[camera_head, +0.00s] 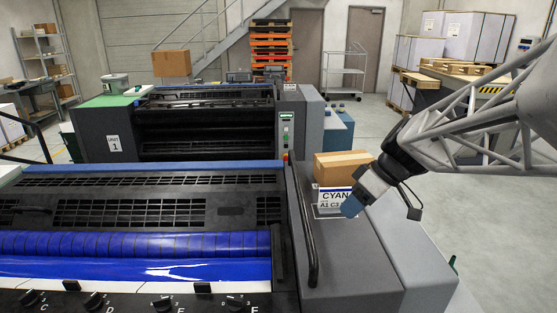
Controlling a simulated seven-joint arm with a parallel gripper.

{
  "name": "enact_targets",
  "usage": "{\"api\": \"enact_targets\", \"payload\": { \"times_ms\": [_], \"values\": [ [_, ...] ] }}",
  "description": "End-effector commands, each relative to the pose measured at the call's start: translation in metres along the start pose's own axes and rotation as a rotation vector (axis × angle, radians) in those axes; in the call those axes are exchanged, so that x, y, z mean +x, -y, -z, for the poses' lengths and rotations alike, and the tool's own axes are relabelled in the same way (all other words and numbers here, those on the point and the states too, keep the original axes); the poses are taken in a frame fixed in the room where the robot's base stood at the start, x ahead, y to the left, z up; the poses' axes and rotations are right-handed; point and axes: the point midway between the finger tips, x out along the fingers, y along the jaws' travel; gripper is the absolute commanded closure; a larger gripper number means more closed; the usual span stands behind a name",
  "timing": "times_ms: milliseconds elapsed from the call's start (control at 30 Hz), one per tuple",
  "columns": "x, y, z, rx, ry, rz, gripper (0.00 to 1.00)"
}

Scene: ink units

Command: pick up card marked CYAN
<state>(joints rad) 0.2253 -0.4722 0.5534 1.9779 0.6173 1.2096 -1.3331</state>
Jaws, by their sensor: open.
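The card marked CYAN (330,196) is white with dark lettering and a second line reading "A1 C3". It stands on the grey top of the press side housing, in front of a cardboard box. My gripper (353,204) comes in from the right and is open. Its blue-grey tip overlaps the card's lower right part in the picture and hides the end of the lettering. I cannot tell whether it touches the card. The second finger is not clear in this view.
The cardboard box (342,165) stands right behind the card. A black handrail (305,225) runs left of it. The press with blue ink rollers (140,245) fills the front left. A second press (205,125) stands behind. Open floor (490,230) lies to the right.

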Motion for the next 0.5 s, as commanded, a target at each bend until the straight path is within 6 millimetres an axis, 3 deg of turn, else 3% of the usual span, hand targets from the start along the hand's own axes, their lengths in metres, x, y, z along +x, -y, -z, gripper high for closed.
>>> {"api": "enact_targets", "payload": {
  "times_ms": [500],
  "values": [
    [-0.003, -0.129, 0.032, -0.505, -0.366, 0.059, 0.51]
  ]
}}
